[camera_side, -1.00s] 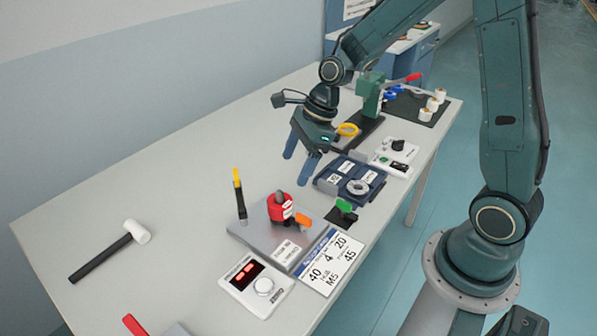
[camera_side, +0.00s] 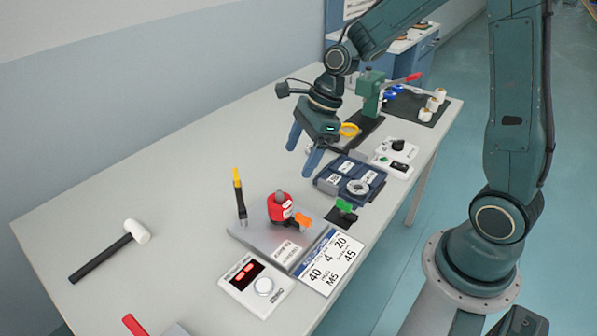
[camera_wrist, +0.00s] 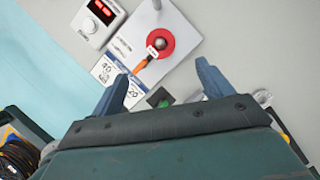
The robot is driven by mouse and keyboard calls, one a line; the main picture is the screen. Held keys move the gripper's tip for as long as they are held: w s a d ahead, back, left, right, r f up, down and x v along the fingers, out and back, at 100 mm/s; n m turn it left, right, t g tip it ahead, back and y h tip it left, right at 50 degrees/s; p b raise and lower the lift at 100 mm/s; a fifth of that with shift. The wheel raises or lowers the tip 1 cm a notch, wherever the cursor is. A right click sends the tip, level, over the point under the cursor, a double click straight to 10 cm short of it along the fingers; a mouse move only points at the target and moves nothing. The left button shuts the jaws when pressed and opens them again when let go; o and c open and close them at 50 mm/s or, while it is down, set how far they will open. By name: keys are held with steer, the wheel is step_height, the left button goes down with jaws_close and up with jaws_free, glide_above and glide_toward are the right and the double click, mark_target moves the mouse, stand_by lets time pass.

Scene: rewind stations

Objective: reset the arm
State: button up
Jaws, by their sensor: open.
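My gripper (camera_side: 302,152) is open and empty, above the table (camera_side: 180,170) behind the dark blue tray (camera_side: 350,178). Its two blue fingers hang down, spread apart. In the wrist view the gripper (camera_wrist: 170,82) shows its spread fingers with nothing held between them. Beyond them are a round red device (camera_wrist: 160,43) with an orange lever and a green-handled part (camera_wrist: 158,97).
A grey plate (camera_side: 262,235) carries the red device, beside a white digital control box (camera_side: 256,285) and a printed card (camera_side: 330,262). A white-headed mallet (camera_side: 110,252) lies at left. A green press (camera_side: 370,92) stands behind the gripper. The table's left side has free room.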

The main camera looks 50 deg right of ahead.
steer(key=s+r+n+t+h, duration=0.1)
steer(key=s+r+n, duration=0.6)
steer(key=s+n, duration=0.3)
steer(key=s+r+n+t+h, duration=0.2)
steer(key=s+r+n, duration=0.4)
steer(key=s+n, duration=0.4)
steer(key=shift+d+r+n+h, duration=0.3)
steer(key=shift+d+r+n, duration=0.1)
steer(key=shift+n, duration=1.8)
